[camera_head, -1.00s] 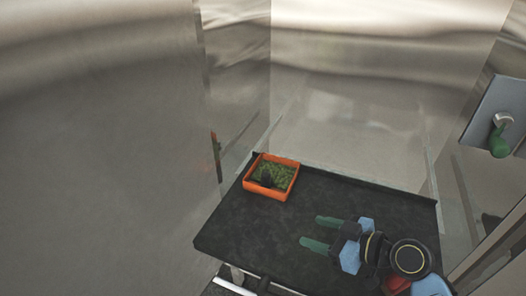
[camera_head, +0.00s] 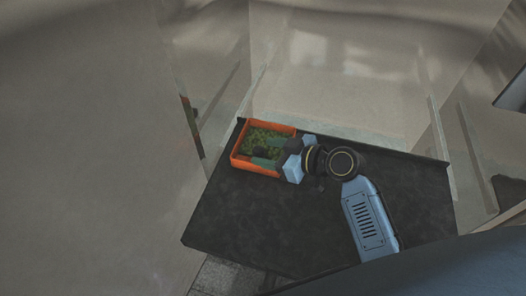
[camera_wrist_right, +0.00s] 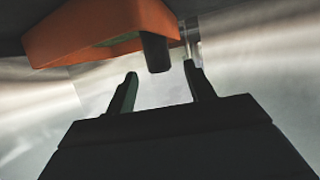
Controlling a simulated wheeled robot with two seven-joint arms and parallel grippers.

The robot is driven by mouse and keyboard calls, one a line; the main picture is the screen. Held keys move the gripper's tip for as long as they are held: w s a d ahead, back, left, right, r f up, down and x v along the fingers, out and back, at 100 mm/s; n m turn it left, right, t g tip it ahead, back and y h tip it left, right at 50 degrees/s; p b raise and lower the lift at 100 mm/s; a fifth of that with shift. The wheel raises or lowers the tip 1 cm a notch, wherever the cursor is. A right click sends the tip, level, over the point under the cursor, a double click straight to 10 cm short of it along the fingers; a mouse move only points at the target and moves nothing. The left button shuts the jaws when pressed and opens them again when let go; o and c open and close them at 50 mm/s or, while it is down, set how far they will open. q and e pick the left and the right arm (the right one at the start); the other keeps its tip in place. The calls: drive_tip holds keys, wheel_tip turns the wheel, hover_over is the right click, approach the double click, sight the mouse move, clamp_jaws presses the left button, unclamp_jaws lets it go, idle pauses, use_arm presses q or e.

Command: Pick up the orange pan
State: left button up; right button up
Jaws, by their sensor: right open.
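The orange pan (camera_head: 236,158) is a rectangular tray with green granular contents, at the far left part of the dark table. A dark, stubby handle (camera_wrist_right: 155,52) sticks out from it in the right wrist view, where the orange pan (camera_wrist_right: 90,30) fills the upper left. Contact with the handle is not visible. My left gripper is not in view.
The dark table (camera_head: 240,225) has a raised rim along its back edge (camera_head: 375,145). Shiny metal walls (camera_head: 340,80) enclose it behind and at the left. The front left of the table is clear.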

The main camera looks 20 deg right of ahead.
sight(261, 150)
drive_tip(key=b+x, duration=0.2)
drive_tip(key=x, duration=0.2)
drive_tip(key=shift+w+a+f, duration=0.2)
drive_tip(key=shift+w, duration=0.05)
drive_tip(key=shift+w+a+f, duration=0.1)
drive_tip(key=shift+w+a, duration=0.1)
drive_tip(key=shift+w, duration=0.05)
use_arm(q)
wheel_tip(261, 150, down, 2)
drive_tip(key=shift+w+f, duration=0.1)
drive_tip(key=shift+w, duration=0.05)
use_arm(e)
drive_tip(key=c, duration=1.1)
